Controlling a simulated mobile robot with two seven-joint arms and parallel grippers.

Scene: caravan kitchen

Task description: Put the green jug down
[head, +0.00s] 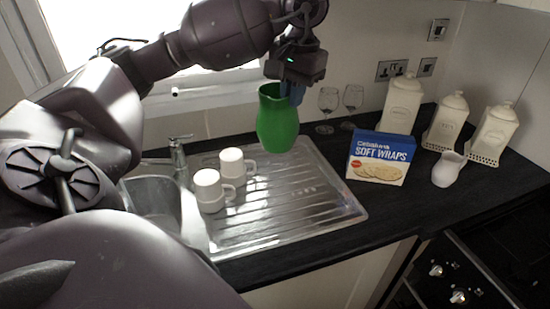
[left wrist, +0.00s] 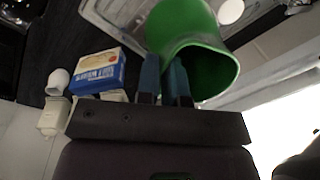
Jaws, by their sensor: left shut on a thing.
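The green jug (head: 276,122) hangs upright in my left gripper (head: 293,88), in front of the wall and over the back part of the metal draining board (head: 262,214). The gripper is shut on the jug's upper right side, near its rim. In the left wrist view the jug (left wrist: 190,30) fills the top middle, its open mouth towards the camera. The blue fingers of the left gripper (left wrist: 163,82) are at its edge. How far the jug's base is above the board is hard to tell. My right gripper is not in view.
Two white mugs (head: 208,190) stand on the draining board's left part, by the tap (head: 178,158) and sink. Two wine glasses (head: 329,102), a soft wraps box (head: 381,158), white canisters (head: 402,104) and a small white jug (head: 447,170) stand to the right. The board's ridged middle is clear.

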